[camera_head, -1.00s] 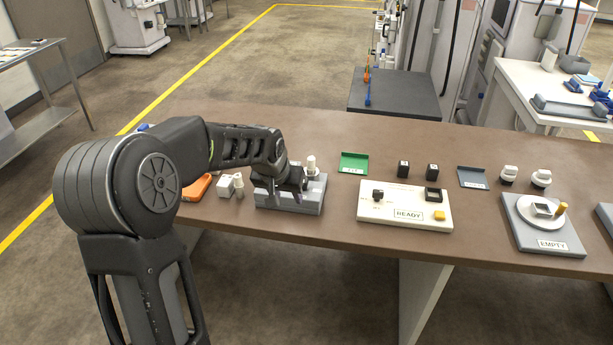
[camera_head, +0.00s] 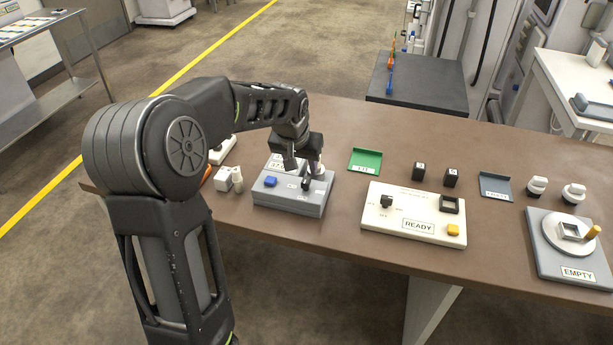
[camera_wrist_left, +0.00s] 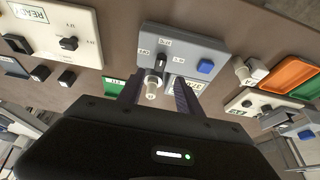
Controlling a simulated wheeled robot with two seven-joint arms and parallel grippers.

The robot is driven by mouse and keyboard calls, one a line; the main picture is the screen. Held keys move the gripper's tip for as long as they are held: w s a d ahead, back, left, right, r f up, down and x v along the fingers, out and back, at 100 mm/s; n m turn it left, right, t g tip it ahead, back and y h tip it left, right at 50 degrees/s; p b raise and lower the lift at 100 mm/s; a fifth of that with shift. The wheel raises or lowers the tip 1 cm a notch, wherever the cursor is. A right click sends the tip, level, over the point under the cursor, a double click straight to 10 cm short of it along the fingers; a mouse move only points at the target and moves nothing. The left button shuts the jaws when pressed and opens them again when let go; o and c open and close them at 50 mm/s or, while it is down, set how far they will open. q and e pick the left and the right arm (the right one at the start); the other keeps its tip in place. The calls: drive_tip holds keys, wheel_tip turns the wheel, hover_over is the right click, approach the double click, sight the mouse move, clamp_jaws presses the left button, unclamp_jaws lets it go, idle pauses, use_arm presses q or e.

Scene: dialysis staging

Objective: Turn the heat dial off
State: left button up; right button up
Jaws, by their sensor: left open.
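A grey box (camera_head: 285,205) on the brown table has a black dial (camera_head: 305,184) and a blue button (camera_head: 270,181) on top. In the left wrist view the black dial (camera_wrist_left: 152,72) has small labels around it; one seems to read OFF. My left gripper (camera_head: 303,166) is open above the back of the box. In the left wrist view its fingers (camera_wrist_left: 160,88) straddle the line of sight to a pale upright post (camera_wrist_left: 152,88) behind the dial. I cannot tell whether they touch anything. My right gripper is not in view.
A white READY panel (camera_head: 385,225) with another black knob (camera_head: 386,201) and a yellow button stands to the right. A green tray (camera_head: 365,160) lies behind. Small white pieces (camera_head: 228,179) stand close left of the box. An EMPTY stand (camera_head: 545,252) is at far right.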

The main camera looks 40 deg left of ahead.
sight(306, 180)
use_arm(q)
drive_tip(key=p+x, duration=0.1)
drive_tip(key=x, duration=0.6)
drive_tip(key=shift+w+a+f, duration=0.1)
drive_tip(key=shift+w+f, duration=0.05)
drive_tip(key=shift+f, duration=0.15)
clamp_jaws()
idle(0.4)
